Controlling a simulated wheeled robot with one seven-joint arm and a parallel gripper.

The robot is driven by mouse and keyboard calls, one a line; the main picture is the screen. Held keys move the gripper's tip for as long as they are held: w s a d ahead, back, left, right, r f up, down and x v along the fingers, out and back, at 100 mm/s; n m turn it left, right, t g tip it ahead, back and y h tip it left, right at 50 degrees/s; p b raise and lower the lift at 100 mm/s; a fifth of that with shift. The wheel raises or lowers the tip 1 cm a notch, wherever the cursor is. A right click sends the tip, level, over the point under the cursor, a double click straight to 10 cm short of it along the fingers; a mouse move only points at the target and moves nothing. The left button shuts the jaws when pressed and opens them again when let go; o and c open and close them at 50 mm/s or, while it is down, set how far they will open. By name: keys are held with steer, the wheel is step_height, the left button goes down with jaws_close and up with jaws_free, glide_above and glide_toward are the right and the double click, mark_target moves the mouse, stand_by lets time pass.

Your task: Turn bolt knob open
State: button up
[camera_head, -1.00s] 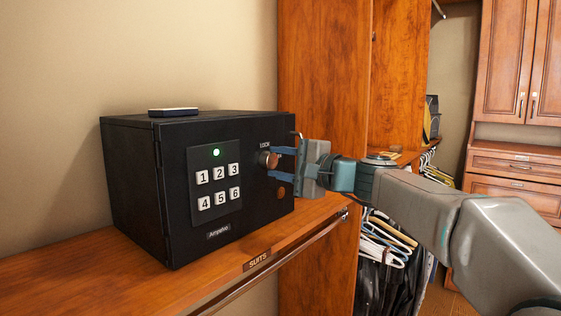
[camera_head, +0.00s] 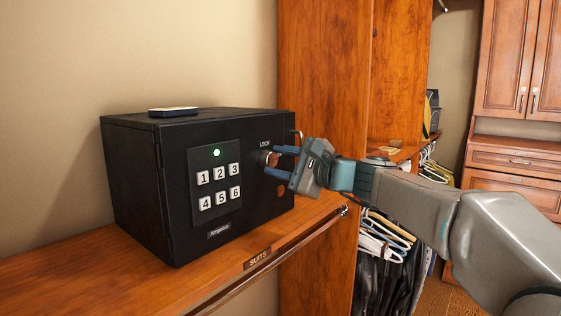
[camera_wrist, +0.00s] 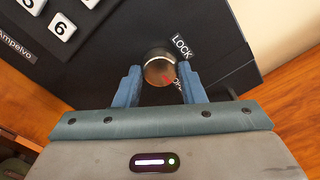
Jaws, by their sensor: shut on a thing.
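The bolt knob (camera_wrist: 159,68) is a round copper-coloured knob with a small red mark, on the front of a black safe (camera_head: 180,235). The printed word LOCK is beside it in the wrist view, and other lettering is partly hidden under it. In the head view the knob (camera_head: 268,158) is partly covered by my gripper. My gripper (camera_wrist: 159,76) has its two blue fingers on either side of the knob and is shut on it. In the head view my gripper (camera_head: 272,162) is tilted, its fingers pointing left toward the safe door.
The safe has a numbered keypad (camera_head: 215,188) with a green light, and a flat dark item (camera_head: 173,112) lies on top. It stands on a wooden shelf (camera_head: 90,272) with a hanging rail in front. A wooden panel (camera_head: 325,90) rises behind my gripper.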

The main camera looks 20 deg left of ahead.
steer(key=o, duration=1)
steer(key=shift+d, duration=0.1)
steer(key=b+v, duration=0.1)
steer(key=v, duration=1.2)
steer(key=shift+s+d+f, duration=0.1)
steer(key=shift+s+d, duration=0.1)
steer(key=shift+d, duration=0.05)
